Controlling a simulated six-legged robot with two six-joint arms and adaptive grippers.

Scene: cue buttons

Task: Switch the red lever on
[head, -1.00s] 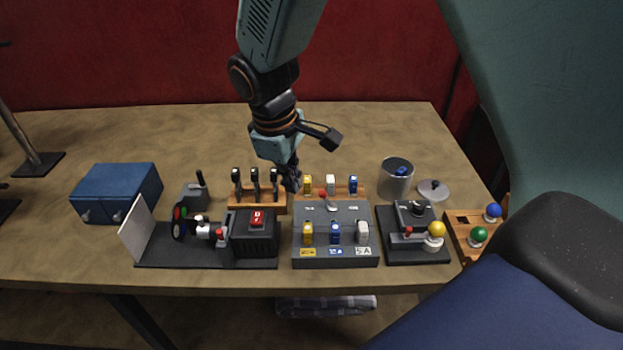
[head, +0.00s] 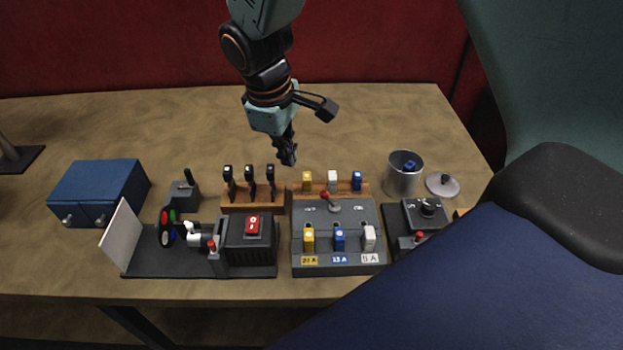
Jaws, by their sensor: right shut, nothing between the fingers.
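The red lever (head: 325,194) is a short metal stick with a red ball, on top of the grey fuse box (head: 336,270). It tilts toward the back left of the box. Small markings sit on either side of its base; they are too small to read. My right gripper (head: 288,160) comes down from the top of the view. Its fingers are shut and empty, behind and to the left of the lever and apart from it. My left gripper is not in view.
Yellow, blue and white fuses stand on the grey box and on a wooden rack (head: 361,193) behind it. A black machine (head: 247,256) with a red switch stands left. A metal can (head: 403,178) and blue box (head: 98,190) flank these. The table's back is clear.

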